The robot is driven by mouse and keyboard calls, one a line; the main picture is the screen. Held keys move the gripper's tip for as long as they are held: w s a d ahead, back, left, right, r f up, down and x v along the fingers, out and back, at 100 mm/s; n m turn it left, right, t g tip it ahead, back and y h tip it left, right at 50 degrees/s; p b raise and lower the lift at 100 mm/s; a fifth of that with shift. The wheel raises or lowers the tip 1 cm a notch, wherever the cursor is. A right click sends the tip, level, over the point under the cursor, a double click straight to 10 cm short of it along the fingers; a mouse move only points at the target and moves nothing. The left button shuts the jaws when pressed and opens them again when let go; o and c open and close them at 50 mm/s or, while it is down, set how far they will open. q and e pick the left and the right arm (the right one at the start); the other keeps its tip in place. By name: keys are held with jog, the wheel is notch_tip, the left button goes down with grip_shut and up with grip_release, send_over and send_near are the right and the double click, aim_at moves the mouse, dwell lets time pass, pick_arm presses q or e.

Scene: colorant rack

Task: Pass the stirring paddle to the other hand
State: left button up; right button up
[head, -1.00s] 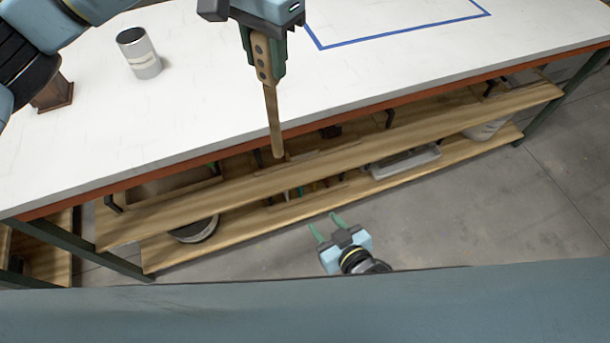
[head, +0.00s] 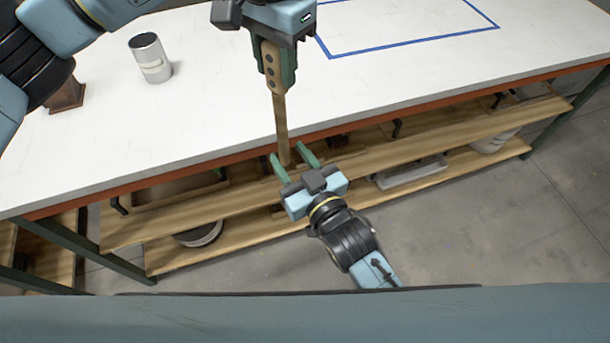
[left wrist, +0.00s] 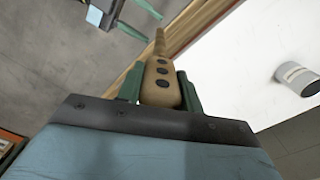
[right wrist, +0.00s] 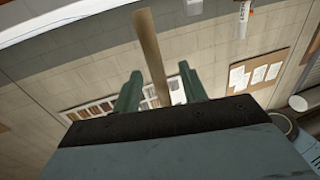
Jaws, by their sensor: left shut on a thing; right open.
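The stirring paddle (head: 281,117) is a long, tan wooden stick with dark dots on its handle. My left gripper (head: 274,78) is shut on the handle, which also shows in the left wrist view (left wrist: 161,83). The paddle hangs almost upright, thin end down, in front of the table's edge. My right gripper (head: 295,160) is open, just below, with its fingers pointing up at the paddle's lower end. In the right wrist view the paddle (right wrist: 151,50) appears between the two open fingers (right wrist: 160,86); I cannot tell whether it touches either one.
The white tabletop (head: 200,90) carries a metal can (head: 151,60), a brown wooden object (head: 66,97) at the left and a blue tape outline (head: 410,42). Wooden shelves (head: 450,137) below hold a grey tray (head: 410,170) and other items. Grey floor is clear at right.

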aim_at(281, 146)
jog(key=x, duration=0.5)
jog(key=c, duration=0.9)
pick_arm(q)
jog(key=o, duration=1.3)
pick_arm(e)
grip_shut()
pick_arm(q)
jog(key=shift+r, duration=0.15)
